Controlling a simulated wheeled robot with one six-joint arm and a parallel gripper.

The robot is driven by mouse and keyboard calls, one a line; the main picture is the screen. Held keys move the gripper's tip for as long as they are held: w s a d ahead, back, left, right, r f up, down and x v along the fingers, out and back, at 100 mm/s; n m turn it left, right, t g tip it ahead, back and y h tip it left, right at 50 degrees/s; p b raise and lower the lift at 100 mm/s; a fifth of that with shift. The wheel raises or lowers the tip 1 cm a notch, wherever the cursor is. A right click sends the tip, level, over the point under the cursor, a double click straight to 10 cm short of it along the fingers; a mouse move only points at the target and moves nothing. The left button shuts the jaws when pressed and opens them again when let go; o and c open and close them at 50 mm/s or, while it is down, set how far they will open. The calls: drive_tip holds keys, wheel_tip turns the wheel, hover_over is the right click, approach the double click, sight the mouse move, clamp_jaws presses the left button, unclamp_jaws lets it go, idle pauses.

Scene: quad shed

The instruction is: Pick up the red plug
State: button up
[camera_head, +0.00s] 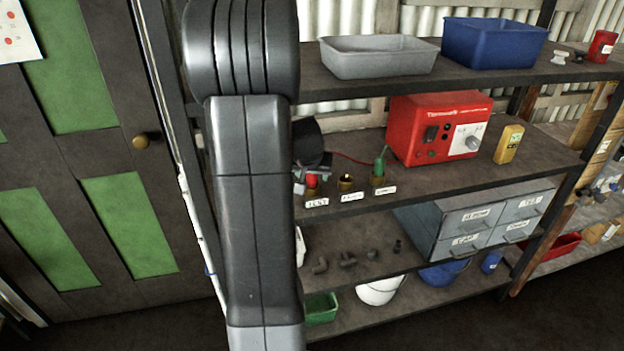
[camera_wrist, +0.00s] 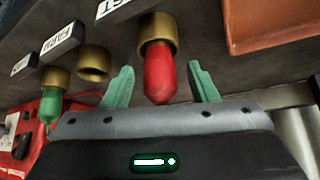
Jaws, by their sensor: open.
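The red plug (camera_wrist: 158,74) sits in a brass socket (camera_wrist: 158,30) in the wrist view. In the head view the red plug (camera_head: 312,181) shows small on the middle shelf, beside my arm. My gripper (camera_wrist: 160,82) is open, with one green finger on each side of the red plug. Gaps show between the plug and both fingers. In the head view my gripper (camera_head: 313,172) is partly hidden behind my arm. A green plug (camera_wrist: 52,104) stands in another brass socket, and the socket between them (camera_wrist: 95,60) is empty.
A red box with a dial (camera_head: 437,128) and a yellow meter (camera_head: 508,144) stand to the right on the same shelf. The upper shelf holds a grey tray (camera_head: 378,62) and a blue tray (camera_head: 494,47). White labels mark the socket fronts. Grey drawers (camera_head: 470,222) stand below.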

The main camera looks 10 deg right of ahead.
drive_tip(key=c, duration=1)
drive_tip(key=shift+c, duration=0.2)
drive_tip(key=shift+r, duration=0.85)
drive_tip(key=shift+s+a+f+h+b, duration=0.15)
drive_tip(key=shift+f+h+b, duration=0.2)
drive_tip(key=shift+b, duration=0.6)
drive_tip(key=shift+r+t+b, duration=0.15)
drive_tip(key=shift+t+b, duration=0.15)
drive_tip(key=shift+s+a+h+b, duration=0.1)
drive_tip(key=shift+a+h+b, duration=0.2)
drive_tip(key=shift+b, duration=0.85)
drive_tip(key=b, duration=0.2)
drive_tip(key=t+h+b, duration=0.1)
drive_tip(key=b, duration=0.2)
drive_tip(key=shift+s+a+f+n+h+b, duration=0.25)
drive_tip(key=shift+s+a+n+b, duration=0.05)
